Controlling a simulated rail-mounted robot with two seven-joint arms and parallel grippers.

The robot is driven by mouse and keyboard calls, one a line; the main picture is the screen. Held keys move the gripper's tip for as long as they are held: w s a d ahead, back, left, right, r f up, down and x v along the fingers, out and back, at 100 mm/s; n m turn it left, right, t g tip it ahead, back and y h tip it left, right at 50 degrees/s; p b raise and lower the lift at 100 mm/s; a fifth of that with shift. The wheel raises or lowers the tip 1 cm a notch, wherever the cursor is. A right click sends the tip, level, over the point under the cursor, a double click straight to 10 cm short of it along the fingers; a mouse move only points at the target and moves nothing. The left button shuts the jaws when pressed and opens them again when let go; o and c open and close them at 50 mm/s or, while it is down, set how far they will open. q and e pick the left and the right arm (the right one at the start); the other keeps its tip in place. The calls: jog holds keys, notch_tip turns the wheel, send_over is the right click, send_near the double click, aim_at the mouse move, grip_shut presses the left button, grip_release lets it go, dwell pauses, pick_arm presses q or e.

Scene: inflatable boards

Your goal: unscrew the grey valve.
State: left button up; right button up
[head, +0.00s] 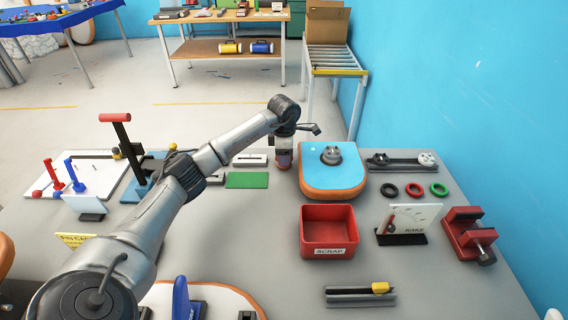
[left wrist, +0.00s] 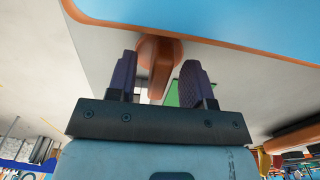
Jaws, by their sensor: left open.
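The grey valve (head: 331,155) sits on top of a small blue board with an orange rim (head: 333,192). My left gripper (head: 284,166) is just left of that board in the head view, pointing down and apart from the valve. In the left wrist view my left gripper (left wrist: 158,78) is open, its two dark fingers spread. An orange rounded part (left wrist: 158,52) shows beyond and between the fingers; I cannot tell whether it lies between them. The blue board (left wrist: 220,22) fills the top of that view. The valve is not visible there. My right gripper is not in view.
A red scrap bin (head: 328,250) stands in front of the board. A green mat (head: 247,180) lies to the left. A blue wall (head: 450,90) bounds the right side.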

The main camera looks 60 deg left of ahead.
pick_arm(q)
jog(key=c, duration=0.7)
grip_shut()
